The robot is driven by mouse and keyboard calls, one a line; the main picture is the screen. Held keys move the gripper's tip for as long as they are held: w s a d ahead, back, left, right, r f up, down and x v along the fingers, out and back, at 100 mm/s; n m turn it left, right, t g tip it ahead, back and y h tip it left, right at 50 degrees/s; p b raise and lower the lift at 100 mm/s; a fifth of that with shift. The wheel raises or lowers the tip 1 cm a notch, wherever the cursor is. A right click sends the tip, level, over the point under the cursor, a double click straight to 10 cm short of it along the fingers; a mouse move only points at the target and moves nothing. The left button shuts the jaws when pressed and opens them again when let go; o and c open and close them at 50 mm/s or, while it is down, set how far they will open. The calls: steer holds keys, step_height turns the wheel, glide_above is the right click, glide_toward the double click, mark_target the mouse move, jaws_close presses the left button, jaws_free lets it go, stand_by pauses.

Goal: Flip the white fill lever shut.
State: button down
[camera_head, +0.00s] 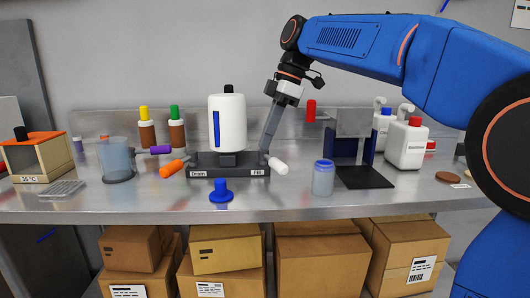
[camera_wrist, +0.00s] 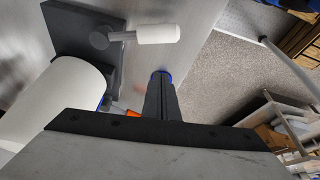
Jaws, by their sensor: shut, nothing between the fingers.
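The white fill lever (camera_head: 278,166) sticks out at the right end of a dark base (camera_head: 200,174), beside a label that seems to read Fill. It points right and toward the front. In the wrist view the white lever (camera_wrist: 158,34) lies above my fingertips, with a gap in the picture. A white tank (camera_head: 232,125) with a blue stripe stands on the base. My gripper (camera_head: 264,150) is shut and empty, pointing down just right of the tank and close behind the lever. In the wrist view my gripper (camera_wrist: 161,78) shows its fingers together.
An orange lever (camera_head: 171,168) is at the base's left end. A blue-capped jar (camera_head: 323,178) stands right of the white lever, a blue knobbed disc (camera_head: 221,192) in front. A dark stand (camera_head: 364,176) and white bottles (camera_head: 406,146) are farther right. Bench front is mostly clear.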

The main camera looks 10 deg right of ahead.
steer(key=shift+v, duration=2.6)
steer(key=shift+w, duration=0.1)
